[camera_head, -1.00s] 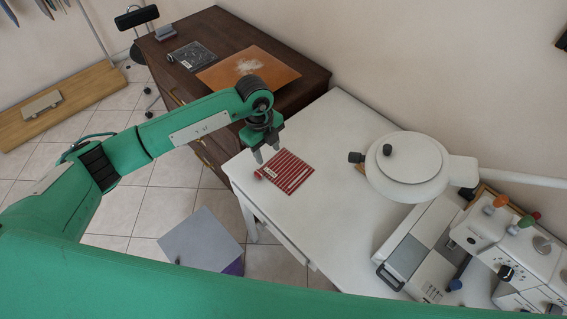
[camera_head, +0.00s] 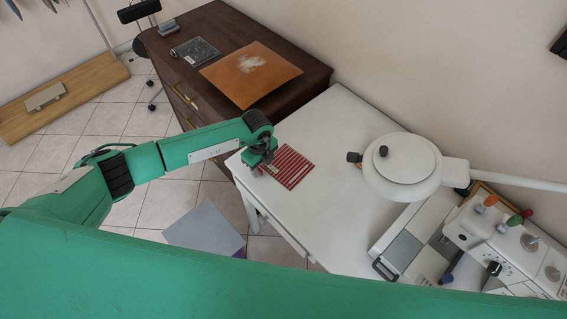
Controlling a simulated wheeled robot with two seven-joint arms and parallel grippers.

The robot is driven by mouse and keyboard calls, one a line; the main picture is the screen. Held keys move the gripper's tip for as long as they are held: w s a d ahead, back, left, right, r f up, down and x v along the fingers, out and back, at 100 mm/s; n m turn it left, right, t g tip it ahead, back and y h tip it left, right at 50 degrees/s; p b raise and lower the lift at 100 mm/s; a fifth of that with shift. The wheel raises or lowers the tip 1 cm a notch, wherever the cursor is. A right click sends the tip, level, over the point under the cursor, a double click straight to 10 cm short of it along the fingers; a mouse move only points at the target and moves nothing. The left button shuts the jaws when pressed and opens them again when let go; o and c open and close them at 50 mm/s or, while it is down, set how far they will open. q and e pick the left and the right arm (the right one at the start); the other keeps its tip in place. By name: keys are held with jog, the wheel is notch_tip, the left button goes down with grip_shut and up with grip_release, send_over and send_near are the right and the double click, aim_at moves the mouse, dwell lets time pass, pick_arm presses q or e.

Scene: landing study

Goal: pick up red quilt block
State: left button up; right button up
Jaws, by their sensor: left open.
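The red quilt block (camera_head: 290,166) is a flat red square with pale stripes. It lies on the white table (camera_head: 330,125) near its left corner. My left gripper (camera_head: 256,172) is at the left edge of the block, low near the table top. It is open, and its fingers are partly hidden by the wrist. I cannot tell whether a finger touches the block. My right gripper is not in view.
A white lamp head (camera_head: 402,160) hangs over the table, with a sewing machine (camera_head: 505,245) at the right. A dark wooden dresser (camera_head: 215,30) with an orange mat (camera_head: 250,88) stands behind. A grey-topped box (camera_head: 205,230) is on the floor. The table's middle is clear.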

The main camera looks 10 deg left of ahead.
pick_arm(q)
jog(key=shift+f, duration=0.85)
jog(key=shift+c, duration=0.5)
grip_shut()
